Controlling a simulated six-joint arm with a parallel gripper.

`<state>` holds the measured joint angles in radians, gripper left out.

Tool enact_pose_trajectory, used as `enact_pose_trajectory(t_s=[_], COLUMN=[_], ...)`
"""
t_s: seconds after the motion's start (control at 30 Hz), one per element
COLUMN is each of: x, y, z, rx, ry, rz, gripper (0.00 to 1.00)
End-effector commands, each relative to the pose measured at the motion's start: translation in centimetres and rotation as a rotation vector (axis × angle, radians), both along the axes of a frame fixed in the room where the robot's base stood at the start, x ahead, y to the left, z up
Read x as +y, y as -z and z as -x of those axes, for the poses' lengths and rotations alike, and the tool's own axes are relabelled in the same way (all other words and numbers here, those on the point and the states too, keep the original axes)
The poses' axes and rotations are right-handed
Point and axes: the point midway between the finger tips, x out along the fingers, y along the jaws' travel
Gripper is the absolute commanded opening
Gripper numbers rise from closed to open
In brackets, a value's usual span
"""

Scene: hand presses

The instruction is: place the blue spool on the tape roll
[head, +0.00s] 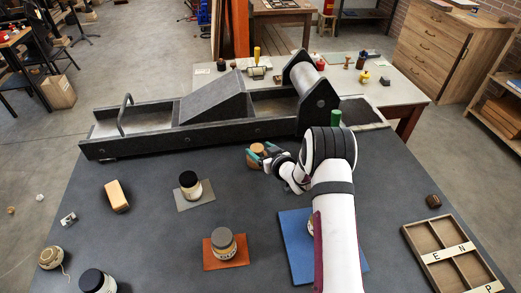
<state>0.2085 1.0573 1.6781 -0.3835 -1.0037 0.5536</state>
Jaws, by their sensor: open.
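My gripper (261,156) has teal fingertips and is open at the middle of the grey table, in front of the long dark press. A small brown rounded object (258,149) sits at the fingertips; I cannot tell whether they touch it or whether it is the tape roll. I cannot make out a blue spool in the head view. A tan ball-like object with a loose string (51,257) lies at the lower left. My arm hides part of the blue mat (296,252) and most of a pale yellowish object on it.
The long dark press (150,117) spans the back. Jars stand on a grey mat (207,200), on an orange mat (239,260) and at the front left (97,282). A wooden block (117,196) is at left, a lettered tray (450,242) at right.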

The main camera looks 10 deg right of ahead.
Motion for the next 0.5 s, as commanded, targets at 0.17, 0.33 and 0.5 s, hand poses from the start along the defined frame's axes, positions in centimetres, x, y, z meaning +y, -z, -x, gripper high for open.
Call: enact_pose_trajectory(t_s=[0.17, 0.33, 0.5], x=[-0.5, -1.5, -2.1], y=[-0.8, -2.2, -3.0], z=[1.2, 4.7, 6.5], rx=[0.001, -0.001, -0.001], ry=[0.003, 0.003, 0.001], rz=[-0.001, -0.001, 0.000], gripper=[0.75, 0.75, 0.75])
